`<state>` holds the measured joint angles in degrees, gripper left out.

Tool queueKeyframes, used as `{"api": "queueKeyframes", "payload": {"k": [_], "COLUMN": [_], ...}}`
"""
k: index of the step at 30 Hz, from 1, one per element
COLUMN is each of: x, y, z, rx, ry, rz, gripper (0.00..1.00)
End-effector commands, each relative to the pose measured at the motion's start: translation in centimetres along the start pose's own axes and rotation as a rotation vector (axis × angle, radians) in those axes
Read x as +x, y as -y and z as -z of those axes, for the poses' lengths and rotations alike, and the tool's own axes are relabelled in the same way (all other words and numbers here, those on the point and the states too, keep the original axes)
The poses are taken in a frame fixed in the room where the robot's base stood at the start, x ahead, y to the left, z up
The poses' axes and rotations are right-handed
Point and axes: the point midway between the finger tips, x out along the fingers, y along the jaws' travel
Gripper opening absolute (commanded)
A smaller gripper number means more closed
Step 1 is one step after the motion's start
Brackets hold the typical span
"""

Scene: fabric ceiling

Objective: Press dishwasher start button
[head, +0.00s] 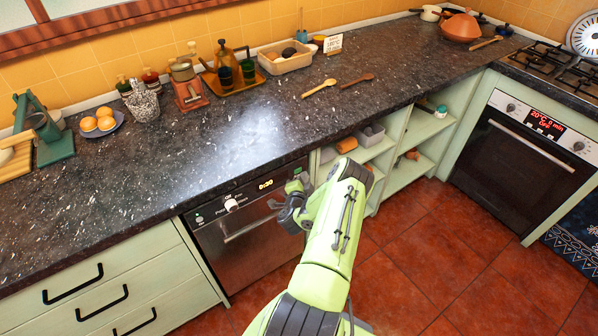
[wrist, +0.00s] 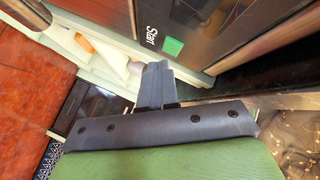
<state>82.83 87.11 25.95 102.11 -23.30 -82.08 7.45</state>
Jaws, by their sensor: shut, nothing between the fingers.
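The dishwasher (head: 240,240) is built in under the dark counter, with a black control panel, a white knob (head: 231,205) and a lit display (head: 265,185) reading 0:30. Its door is shut. In the wrist view, the green start button (wrist: 173,46) sits on the dark panel beside the white word "Start". My gripper (wrist: 156,68) is shut and empty, with its tips just below and left of the button in that picture. A gap seems to show between them; contact is not visible.
The counter edge (head: 150,224) overhangs the panel. Open shelves (head: 399,175) with several items stand right of the dishwasher, and drawers (head: 100,290) with black handles stand left. An oven (head: 524,150) is at far right. The red tiled floor (head: 450,240) is clear.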

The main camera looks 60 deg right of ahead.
Motion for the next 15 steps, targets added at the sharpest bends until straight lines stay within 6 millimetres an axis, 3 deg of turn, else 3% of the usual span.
{"api": "queueKeyframes", "payload": {"k": [15], "x": [0.59], "y": [0.48], "z": [-0.4], "rx": [0.0], "ry": [0.0], "rz": [0.0], "gripper": [0.0]}}
